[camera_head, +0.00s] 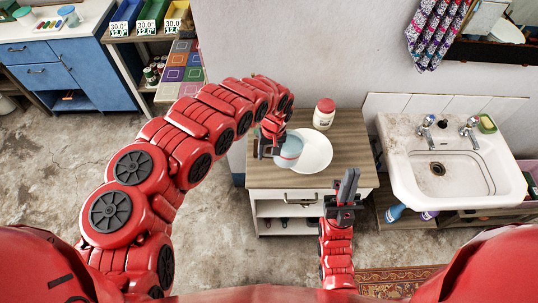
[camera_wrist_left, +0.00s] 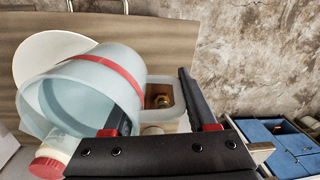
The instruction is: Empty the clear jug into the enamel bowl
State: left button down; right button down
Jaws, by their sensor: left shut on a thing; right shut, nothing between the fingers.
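The clear jug (camera_head: 288,151), pale blue with a red band, is held at the left side of the white enamel bowl (camera_head: 317,152), overlapping its left rim in the head view. In the left wrist view the jug (camera_wrist_left: 118,92) looks tilted, its mouth towards the lower left, with the bowl (camera_wrist_left: 38,58) partly behind it. I cannot tell how much liquid is inside or whether any is flowing. My left gripper (camera_head: 271,144) is shut on the jug at its handle side. My right gripper (camera_head: 347,186) is shut and empty, in front of the cabinet top.
A white jar with a red lid (camera_head: 324,114) stands behind the bowl on the wooden cabinet top (camera_head: 350,128); it also shows in the left wrist view (camera_wrist_left: 48,165). A stone sink (camera_head: 448,165) with two taps is to the right. A blue cupboard (camera_head: 62,75) is far left.

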pick_arm(q)
jog(key=shift+w+r+y+b, duration=0.1)
jog(key=shift+r+y+b, duration=0.6)
jog(key=shift+b, duration=1.05)
jog(key=shift+r+y+b, duration=0.1)
jog(key=shift+y+b, duration=0.2)
jog(key=shift+b, duration=0.05)
jog(key=shift+r, duration=0.1)
jog(key=shift+y+b, duration=0.3)
jog(key=shift+b, duration=0.6)
jog(key=shift+d+r+g+y+b, duration=0.25)
jog(key=shift+r+y+b, duration=0.35)
jog(key=shift+b, duration=2.55)
jog(key=shift+y+b, duration=0.3)
jog(key=shift+b, duration=0.6)
jog(key=shift+r, duration=0.15)
jog(key=shift+a, duration=0.1)
